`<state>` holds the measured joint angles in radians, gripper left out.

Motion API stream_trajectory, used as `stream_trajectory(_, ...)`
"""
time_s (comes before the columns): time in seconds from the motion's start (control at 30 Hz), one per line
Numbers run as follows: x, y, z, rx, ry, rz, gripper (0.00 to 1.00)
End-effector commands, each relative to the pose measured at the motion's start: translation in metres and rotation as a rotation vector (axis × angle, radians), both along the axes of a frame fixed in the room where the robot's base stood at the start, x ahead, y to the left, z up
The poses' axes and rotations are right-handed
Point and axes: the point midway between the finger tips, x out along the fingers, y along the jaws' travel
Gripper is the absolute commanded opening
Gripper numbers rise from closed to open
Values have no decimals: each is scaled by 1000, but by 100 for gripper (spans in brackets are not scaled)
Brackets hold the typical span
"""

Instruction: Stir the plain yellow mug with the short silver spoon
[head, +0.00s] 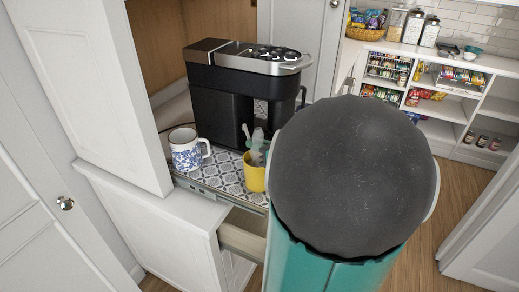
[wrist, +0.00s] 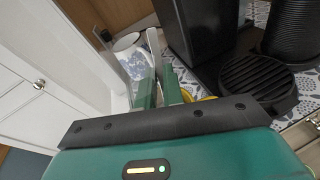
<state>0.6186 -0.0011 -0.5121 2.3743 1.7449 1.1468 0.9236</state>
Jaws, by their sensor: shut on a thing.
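The plain yellow mug (head: 254,177) stands on the patterned pull-out shelf in front of the coffee machine. Only slivers of its yellow rim (wrist: 188,93) show in the wrist view, behind my fingers and palm. My gripper (wrist: 158,88) is shut on a slim, pale silver piece, the short silver spoon (wrist: 154,48), which sticks out past the fingertips. In the head view, my gripper's fingers (head: 256,146) are small and partly hidden at the mug's mouth. Whether the spoon's bowl is inside the mug is hidden.
A blue-and-white patterned mug (head: 186,153) stands left of the yellow mug; it also shows in the wrist view (wrist: 132,58). The black coffee machine (head: 220,105) stands close behind. The patterned shelf (head: 228,180) has little free room. An open drawer (head: 242,236) lies below.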

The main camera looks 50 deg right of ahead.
Motion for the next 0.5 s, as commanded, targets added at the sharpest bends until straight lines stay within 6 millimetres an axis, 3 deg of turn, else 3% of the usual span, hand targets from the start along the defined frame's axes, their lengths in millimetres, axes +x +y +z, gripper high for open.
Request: stream_trajectory(0.5,21,-5,32,-2,0,1,0)
